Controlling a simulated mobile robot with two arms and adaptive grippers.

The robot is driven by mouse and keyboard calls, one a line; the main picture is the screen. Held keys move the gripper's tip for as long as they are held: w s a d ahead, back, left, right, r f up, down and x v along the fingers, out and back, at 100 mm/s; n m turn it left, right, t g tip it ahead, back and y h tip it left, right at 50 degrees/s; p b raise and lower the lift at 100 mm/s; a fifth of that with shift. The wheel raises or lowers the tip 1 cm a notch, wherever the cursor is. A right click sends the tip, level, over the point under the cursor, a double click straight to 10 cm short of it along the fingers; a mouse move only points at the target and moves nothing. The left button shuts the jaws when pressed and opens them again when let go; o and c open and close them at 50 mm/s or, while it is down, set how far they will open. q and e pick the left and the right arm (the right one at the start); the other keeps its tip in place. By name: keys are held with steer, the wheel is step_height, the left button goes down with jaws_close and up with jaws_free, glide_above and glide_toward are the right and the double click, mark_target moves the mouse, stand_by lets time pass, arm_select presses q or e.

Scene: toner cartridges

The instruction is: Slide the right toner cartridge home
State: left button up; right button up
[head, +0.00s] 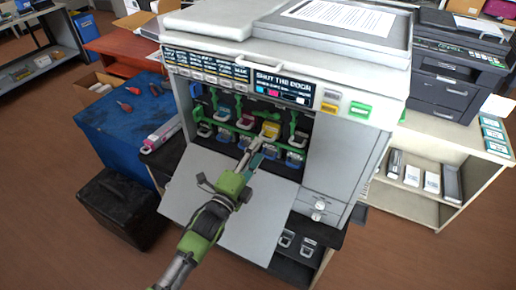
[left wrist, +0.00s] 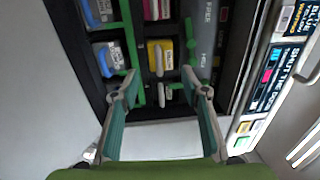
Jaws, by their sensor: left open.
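The printer (head: 335,150) stands with its front door (head: 200,180) folded down and its toner bay open. A yellow toner cartridge (head: 270,130) sits in the bay, right of a magenta one (head: 223,113). The yellow one has a grey handle and also shows in the left wrist view (left wrist: 153,58), with part of the magenta one (left wrist: 158,9) beyond it. My left gripper (head: 252,150) is open and empty, in front of the yellow cartridge and apart from it. In the left wrist view its fingertips (left wrist: 158,85) flank the space before that cartridge. How deep each cartridge sits is unclear. My right gripper is out of view.
A "shut the door" label (head: 283,86) is above the bay. A blue workbench (head: 125,125) with tools stands left, a shelf unit (head: 445,150) right.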

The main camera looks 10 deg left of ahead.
arm_select(q)
steer(key=shift+s+a, duration=0.15)
steer(key=shift+s, duration=0.25)
steer(key=shift+c, duration=1.1)
steer(key=shift+s+a+r+p, duration=0.15)
steer(key=shift+r+p, duration=0.1)
steer(key=shift+p, duration=0.2)
steer(key=c, duration=0.6)
steer(key=s+p, duration=0.1)
steer(key=s+a+r+g+p, duration=0.1)
steer(key=s, duration=0.1)
steer(key=s+r+g+p, duration=0.1)
steer(key=p, duration=0.1)
steer(key=shift+s+a+y, duration=0.3)
steer(key=shift+s+y, duration=0.05)
steer(key=shift+y, duration=0.05)
jaws_close()
steer(key=b+x, duration=0.4)
steer(key=x, duration=0.4)
steer(key=shift+w+d+f, duration=0.15)
steer(key=shift+w+f, duration=0.05)
steer(key=shift+f, duration=0.15)
steer(key=shift+b, duration=0.3)
